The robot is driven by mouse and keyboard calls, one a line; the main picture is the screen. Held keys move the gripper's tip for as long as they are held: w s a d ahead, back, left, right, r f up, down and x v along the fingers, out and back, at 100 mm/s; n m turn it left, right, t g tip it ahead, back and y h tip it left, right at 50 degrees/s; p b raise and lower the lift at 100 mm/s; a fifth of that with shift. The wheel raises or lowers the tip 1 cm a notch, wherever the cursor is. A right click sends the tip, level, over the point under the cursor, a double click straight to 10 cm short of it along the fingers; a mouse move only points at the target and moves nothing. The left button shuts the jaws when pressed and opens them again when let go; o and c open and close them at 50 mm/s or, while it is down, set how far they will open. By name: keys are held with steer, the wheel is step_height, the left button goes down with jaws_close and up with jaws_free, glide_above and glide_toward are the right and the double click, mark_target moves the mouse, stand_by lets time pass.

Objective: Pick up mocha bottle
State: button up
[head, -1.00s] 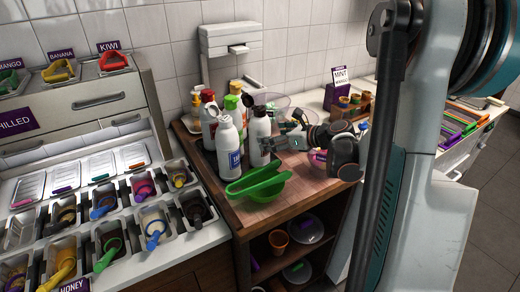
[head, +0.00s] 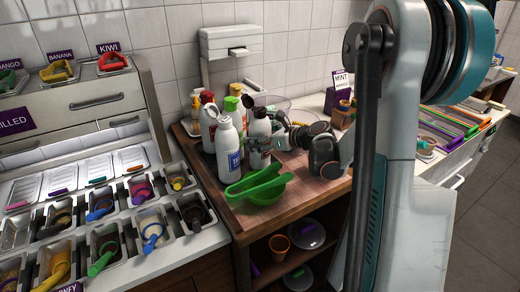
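Several squeeze bottles stand close together on the wooden counter (head: 222,212). A white bottle with a blue label (head: 229,152) is at the front. Just right of it stands a pale bottle with a dark top (head: 259,127). I cannot read which bottle is mocha. My gripper (head: 259,148) reaches in from the right, with its fingers at the body of the dark-topped bottle. That bottle stands upright. The fingers overlap it in the picture, but they are too small to tell whether they are closed on it.
A green bowl with green tongs (head: 262,188) sits directly in front of the bottles. Red and green-capped bottles (head: 234,104) crowd behind. A clear bowl (head: 273,104) is behind my gripper. Topping bins (head: 152,228) fill the left.

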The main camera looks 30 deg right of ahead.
steer(key=c, duration=0.5)
step_height(320, 180, up, 19)
steer(key=p, duration=0.7)
glide_above(260, 109)
steer(key=shift+s+f, duration=0.1)
steer(key=shift+f, duration=0.05)
steer(key=o, duration=0.4)
steer(key=shift+r, duration=0.3)
steer(key=shift+c, duration=0.2)
steer(key=shift+r, duration=0.2)
steer(key=c, duration=0.4)
steer(key=shift+o, duration=0.2)
steer(key=shift+r, duration=0.3)
